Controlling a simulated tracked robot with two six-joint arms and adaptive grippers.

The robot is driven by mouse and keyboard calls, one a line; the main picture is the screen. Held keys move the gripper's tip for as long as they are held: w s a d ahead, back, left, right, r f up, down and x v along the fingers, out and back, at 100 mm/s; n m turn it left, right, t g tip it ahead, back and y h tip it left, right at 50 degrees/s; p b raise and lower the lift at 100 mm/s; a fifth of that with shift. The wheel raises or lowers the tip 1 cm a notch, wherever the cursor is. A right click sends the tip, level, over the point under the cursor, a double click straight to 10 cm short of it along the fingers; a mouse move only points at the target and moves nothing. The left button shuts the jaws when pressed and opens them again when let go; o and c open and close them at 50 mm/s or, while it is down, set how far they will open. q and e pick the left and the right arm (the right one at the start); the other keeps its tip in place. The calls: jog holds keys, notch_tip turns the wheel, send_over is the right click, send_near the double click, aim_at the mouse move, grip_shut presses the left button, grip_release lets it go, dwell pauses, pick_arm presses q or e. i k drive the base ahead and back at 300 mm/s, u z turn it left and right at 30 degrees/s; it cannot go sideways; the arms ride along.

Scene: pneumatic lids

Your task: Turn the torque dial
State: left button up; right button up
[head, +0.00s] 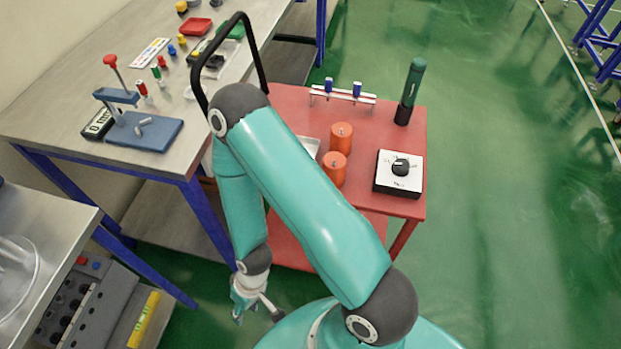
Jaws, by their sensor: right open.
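The torque dial is a black round knob (401,167) on a white-topped box (385,183) with dark sides. It stands at the front right of the red cart's top. Marks around the knob are too small to read. My right gripper (257,311) hangs low, in front of the cart and left of my base, well apart from the dial. It is open and nothing shows between its fingers. My right arm crosses the middle of the view and hides part of the cart. My left gripper is out of view.
The red cart (408,135) also bears two orange cylinders (340,137), a white rack with blue pieces (342,95) and a dark green upright tool (410,92). A workbench (50,115) with a blue press stands left. Green floor is clear at right.

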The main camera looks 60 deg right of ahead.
aim_at(401, 168)
jog(key=u, duration=0.7)
jog(key=i, duration=0.15)
jog(key=z, duration=2.75)
jog(key=k, duration=0.85)
jog(key=z, duration=0.2)
jog(key=i, duration=0.85)
jog(key=u, duration=0.15)
